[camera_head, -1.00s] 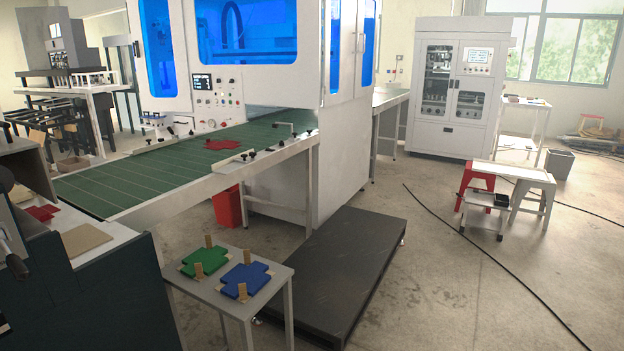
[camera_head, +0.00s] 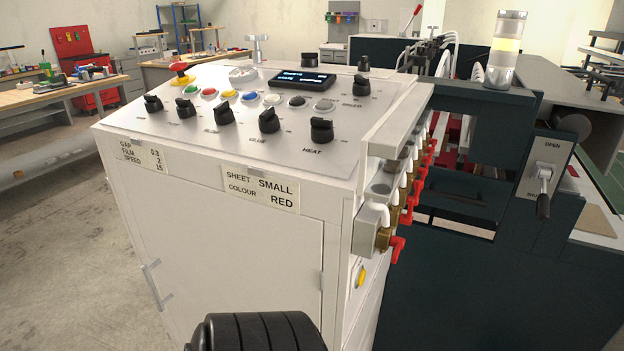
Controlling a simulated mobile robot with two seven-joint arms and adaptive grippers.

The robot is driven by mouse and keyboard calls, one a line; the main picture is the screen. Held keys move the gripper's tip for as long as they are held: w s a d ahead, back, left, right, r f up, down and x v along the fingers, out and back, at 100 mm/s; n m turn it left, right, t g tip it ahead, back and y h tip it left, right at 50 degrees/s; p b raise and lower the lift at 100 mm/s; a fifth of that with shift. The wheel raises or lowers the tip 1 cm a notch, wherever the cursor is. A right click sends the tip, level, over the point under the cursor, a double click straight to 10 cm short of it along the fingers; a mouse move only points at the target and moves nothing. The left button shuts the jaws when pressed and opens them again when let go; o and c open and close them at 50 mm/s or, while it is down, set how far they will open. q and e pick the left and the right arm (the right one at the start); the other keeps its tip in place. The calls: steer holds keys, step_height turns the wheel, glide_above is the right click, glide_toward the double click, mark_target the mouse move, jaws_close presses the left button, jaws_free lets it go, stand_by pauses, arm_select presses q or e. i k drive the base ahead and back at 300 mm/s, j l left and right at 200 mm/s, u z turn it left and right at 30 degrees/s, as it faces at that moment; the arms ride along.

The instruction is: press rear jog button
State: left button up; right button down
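A white control cabinet (camera_head: 225,245) fills the left and middle of the view. Its sloped top panel (camera_head: 130,112) carries a row of small round buttons: a green button (camera_head: 190,90), a red button (camera_head: 208,92), a yellow button (camera_head: 229,94), a blue button (camera_head: 249,96) and white, black and grey ones. Another yellow button (camera_head: 361,276) sits low on the cabinet's right side, below red-handled valves. I cannot read which button is the rear jog button. Neither of my grippers shows.
A red emergency stop (camera_head: 181,70), a display (camera_head: 301,81) and several black knobs share the panel. Red-handled valves (camera_head: 397,249) stick out on the right side. A dark machine frame (camera_head: 480,290) with an open lever (camera_head: 544,190) stands at right. Floor at left is clear.

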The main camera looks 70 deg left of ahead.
mark_target(361, 276)
steer(key=u, duration=0.4)
steer(key=l+u, duration=0.1)
steer(key=u, duration=1.15)
steer(key=l+u, duration=0.1)
steer(key=u, duration=0.3)
